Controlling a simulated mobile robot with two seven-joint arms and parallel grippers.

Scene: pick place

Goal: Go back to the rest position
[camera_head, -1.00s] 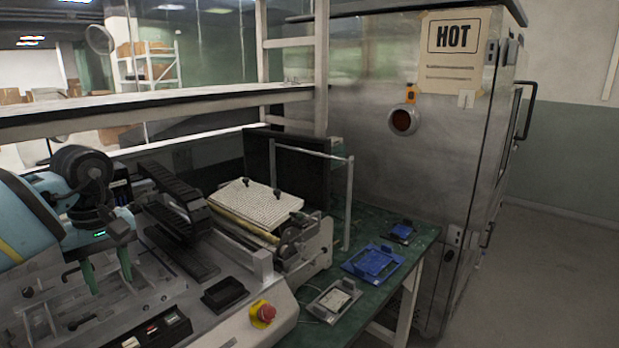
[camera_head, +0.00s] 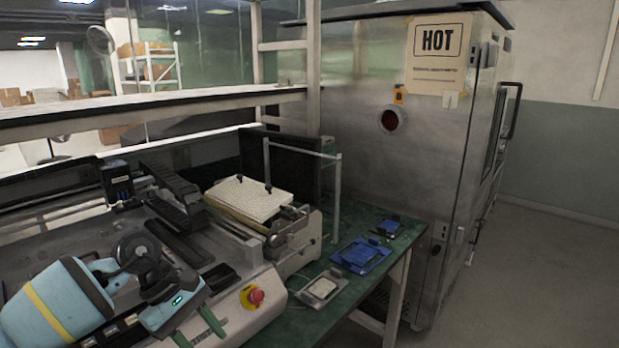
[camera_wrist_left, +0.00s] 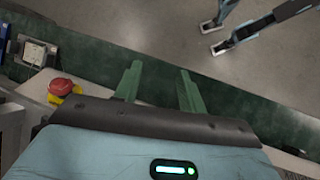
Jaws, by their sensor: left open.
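My left gripper (camera_head: 200,334) is low in the head view, in front of the grey machine's front panel. Its two green fingers are spread apart with nothing between them. In the left wrist view the open fingers (camera_wrist_left: 160,78) hang above the edge of the green tabletop (camera_wrist_left: 95,72), with the floor beyond. The fingers touch nothing that I can see. My right gripper does not show in either view.
A red emergency button (camera_head: 256,296) stands right of my left gripper; it also shows in the wrist view (camera_wrist_left: 62,87). A blue tray (camera_head: 360,257) and a grey fixture (camera_head: 321,289) lie on the green table. A steel cabinet marked HOT (camera_head: 380,165) stands behind. Floor at right is clear.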

